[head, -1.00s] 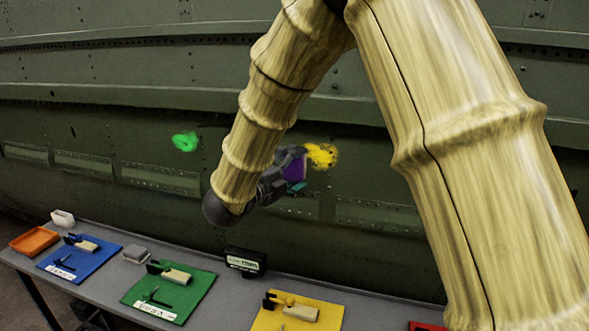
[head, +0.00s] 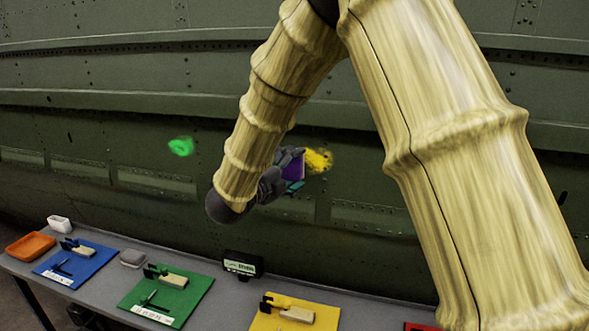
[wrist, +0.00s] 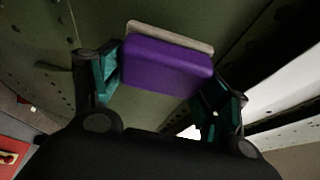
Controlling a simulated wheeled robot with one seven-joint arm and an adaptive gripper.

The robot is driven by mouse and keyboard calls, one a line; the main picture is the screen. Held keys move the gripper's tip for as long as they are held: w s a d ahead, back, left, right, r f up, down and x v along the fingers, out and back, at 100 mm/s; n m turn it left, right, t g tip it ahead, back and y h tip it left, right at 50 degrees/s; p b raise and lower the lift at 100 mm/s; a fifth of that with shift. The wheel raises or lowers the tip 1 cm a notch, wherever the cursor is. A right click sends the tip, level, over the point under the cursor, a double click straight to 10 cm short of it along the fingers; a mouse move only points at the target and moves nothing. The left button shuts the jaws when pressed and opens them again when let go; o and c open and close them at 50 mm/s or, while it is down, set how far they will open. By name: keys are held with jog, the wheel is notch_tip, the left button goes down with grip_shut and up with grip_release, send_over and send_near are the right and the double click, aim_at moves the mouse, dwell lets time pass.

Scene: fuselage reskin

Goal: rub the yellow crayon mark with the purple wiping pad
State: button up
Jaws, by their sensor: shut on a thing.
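The yellow crayon mark (head: 318,160) is a patch on the green fuselage skin, right of my gripper in the head view. Its left part is hidden behind the pad and gripper. My gripper (head: 292,178) is shut on the purple wiping pad (head: 294,166). In the wrist view the pad (wrist: 166,66) sits between the two teal fingertips of my gripper (wrist: 160,82), with a pale layer along its far side. The pad is at the mark's left edge in the head view; I cannot tell whether it touches the skin.
A green mark (head: 181,147) is on the skin further left. Below, a grey table (head: 215,292) holds blue (head: 75,264), green (head: 168,294) and yellow (head: 297,316) mats with tools, an orange tray (head: 30,246) and a black box (head: 243,264). Stringers run along the skin.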

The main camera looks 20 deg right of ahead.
aim_at(331, 163)
jog(key=shift+w+f, duration=0.15)
jog(key=shift+w, duration=0.2)
jog(key=shift+s+d, duration=0.1)
jog(key=shift+d, duration=0.05)
jog(key=shift+w, duration=0.25)
jog(key=shift+w+d+b, duration=0.35)
jog(key=shift+d, duration=0.05)
jog(key=shift+d, duration=0.1)
jog(key=shift+s+d+b, duration=0.3)
jog(key=shift+d+b, duration=0.1)
jog(key=shift+s+d+b, duration=0.5)
jog(key=shift+s+d, duration=0.05)
jog(key=shift+d, duration=0.3)
jog(key=shift+s+d+b, duration=0.5)
jog(key=shift+s+d, duration=0.05)
jog(key=shift+d, duration=0.25)
jog(key=shift+s+d+b, duration=0.5)
jog(key=shift+s+d, duration=0.05)
jog(key=shift+d, duration=0.3)
jog(key=shift+s+d+b, duration=0.5)
jog(key=shift+d, duration=0.25)
jog(key=shift+s+d+b, duration=0.45)
jog(key=shift+s+d, duration=0.05)
jog(key=shift+d, duration=0.2)
